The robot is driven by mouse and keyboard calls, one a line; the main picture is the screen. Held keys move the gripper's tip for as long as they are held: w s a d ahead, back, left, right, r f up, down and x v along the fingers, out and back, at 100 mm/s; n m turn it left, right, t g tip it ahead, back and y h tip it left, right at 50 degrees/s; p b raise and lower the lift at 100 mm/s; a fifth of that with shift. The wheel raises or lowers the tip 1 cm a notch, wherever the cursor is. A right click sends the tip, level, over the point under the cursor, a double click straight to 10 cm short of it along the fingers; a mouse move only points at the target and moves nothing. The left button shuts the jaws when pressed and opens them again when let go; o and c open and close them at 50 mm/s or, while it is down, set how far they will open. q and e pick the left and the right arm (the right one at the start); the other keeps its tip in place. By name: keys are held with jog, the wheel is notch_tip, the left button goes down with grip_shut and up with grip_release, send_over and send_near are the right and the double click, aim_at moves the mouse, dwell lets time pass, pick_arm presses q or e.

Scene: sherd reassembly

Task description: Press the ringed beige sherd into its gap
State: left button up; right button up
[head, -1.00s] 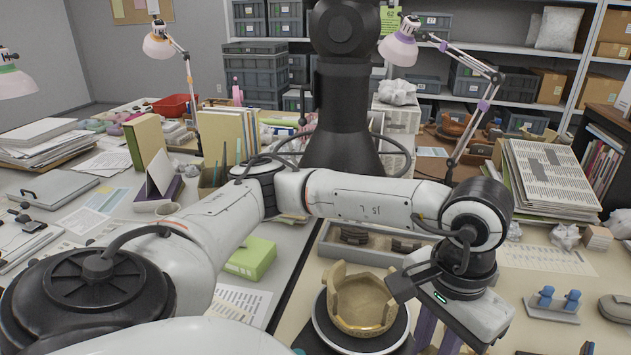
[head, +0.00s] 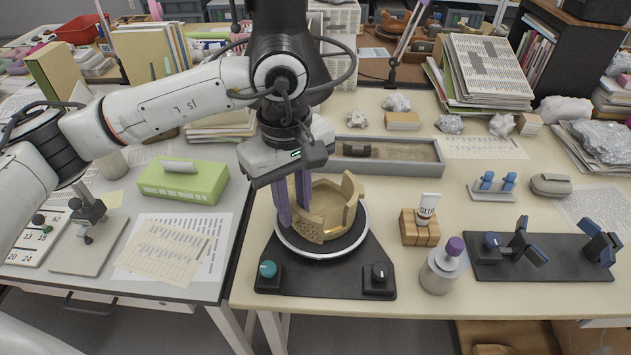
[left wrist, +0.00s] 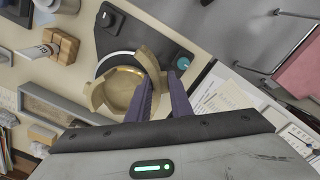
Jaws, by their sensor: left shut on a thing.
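The beige bowl (head: 345,213) stands on a round turntable (head: 345,252) with a black base, its rim uneven. My left gripper (head: 300,212) points down at the bowl's left side, its purple fingers shut on a beige sherd (head: 311,229) with a patterned face. The sherd is at the bowl's left front wall; I cannot tell whether it touches the edges there. In the left wrist view the sherd (left wrist: 149,64) stands by the fingertips (left wrist: 160,85), beside the bowl (left wrist: 117,90). The fingers hide part of the gap. My right gripper is not in view.
Right of the turntable are a glue tube (head: 427,208) on a wooden block (head: 419,229), a purple-capped jar (head: 443,268) and a black stand with blue-padded clamps (head: 540,258). A grey tray (head: 400,168) lies behind. A green box (head: 183,182) is at left.

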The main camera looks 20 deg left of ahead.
pick_arm(q)
jog(key=w+d+n, duration=0.3)
jog(key=w+n, duration=0.2)
jog(key=n, duration=0.5)
notch_tip(320, 180, down, 8)
jog(key=b, duration=0.4)
jog(key=shift+w+r, duration=0.2)
jog(key=shift+w, duration=0.15)
jog(key=shift+a, duration=0.1)
dwell(0.4)
jog(key=shift+w+a+f+b, duration=0.1)
jog(key=shift+w+b, duration=0.1)
jog(key=shift+b, duration=0.3)
jog(key=shift+w+f+b, duration=0.1)
jog(key=shift+f+b, duration=0.05)
jog(key=shift+b, duration=0.15)
dwell(0.6)
